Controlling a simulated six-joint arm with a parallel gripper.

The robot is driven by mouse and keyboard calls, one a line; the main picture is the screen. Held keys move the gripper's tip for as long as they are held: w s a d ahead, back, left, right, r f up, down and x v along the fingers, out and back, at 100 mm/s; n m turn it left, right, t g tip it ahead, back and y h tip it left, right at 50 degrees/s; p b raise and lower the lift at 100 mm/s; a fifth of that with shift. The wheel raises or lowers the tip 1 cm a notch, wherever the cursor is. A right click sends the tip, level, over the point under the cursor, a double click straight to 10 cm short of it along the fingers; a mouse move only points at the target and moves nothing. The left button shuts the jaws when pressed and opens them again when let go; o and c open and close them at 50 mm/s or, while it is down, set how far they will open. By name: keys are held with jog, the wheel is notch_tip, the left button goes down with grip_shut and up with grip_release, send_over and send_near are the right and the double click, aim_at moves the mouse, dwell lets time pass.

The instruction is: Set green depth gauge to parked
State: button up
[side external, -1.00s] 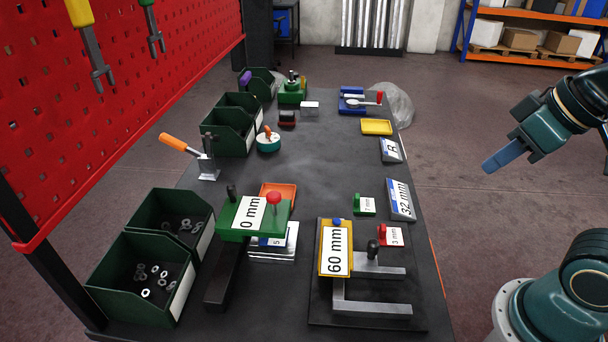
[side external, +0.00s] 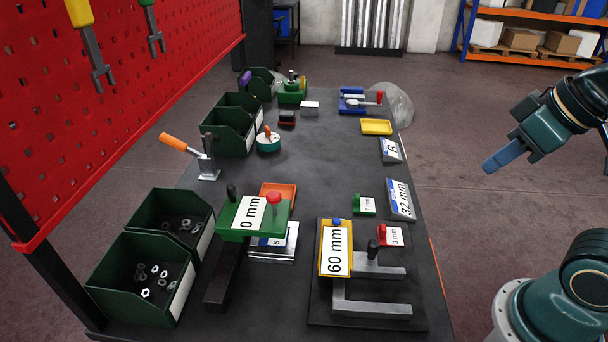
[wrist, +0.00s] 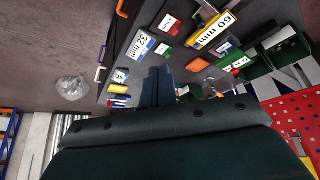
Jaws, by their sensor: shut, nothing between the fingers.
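A green block labelled "0 mm" (side external: 238,217), the thing that best fits the green depth gauge, sits on a dark bar at the near left of the table. It has a red round knob (side external: 274,198) at its right end and a black post (side external: 231,192) at its left. A yellow block labelled "60 mm" (side external: 325,262) stands to its right on a grey frame. My gripper (side external: 487,166) is shut and empty, off the table's right side and well apart from the gauge. Its blue fingers (wrist: 157,85) show together in the wrist view.
Small green (side external: 358,206) and red (side external: 384,237) labelled blocks and a "32 mm" sign (side external: 401,200) stand at the right. An orange tray (side external: 288,188) lies behind the green block. Green bins (side external: 135,290) line the left, with an orange-handled clamp (side external: 207,168).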

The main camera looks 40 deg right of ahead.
jog(key=o, duration=0.7)
jog(key=shift+w+r, duration=0.1)
jog(key=shift+w, duration=0.05)
jog(key=shift+o, duration=0.3)
jog(key=shift+w+r, duration=0.2)
jog(key=shift+w, duration=0.05)
jog(key=w+a+r, duration=0.3)
jog(key=w+r, duration=0.1)
jog(key=w, duration=0.5)
jog(key=g, duration=0.1)
send_over(231, 186)
jog(key=s, duration=0.5)
notch_tip(231, 186, down, 6)
jog(key=shift+r, duration=0.2)
jog(key=shift+w+f, duration=0.1)
jog(key=shift+f, duration=0.05)
jog(key=x, duration=1.3)
jog(key=shift+f, duration=0.2)
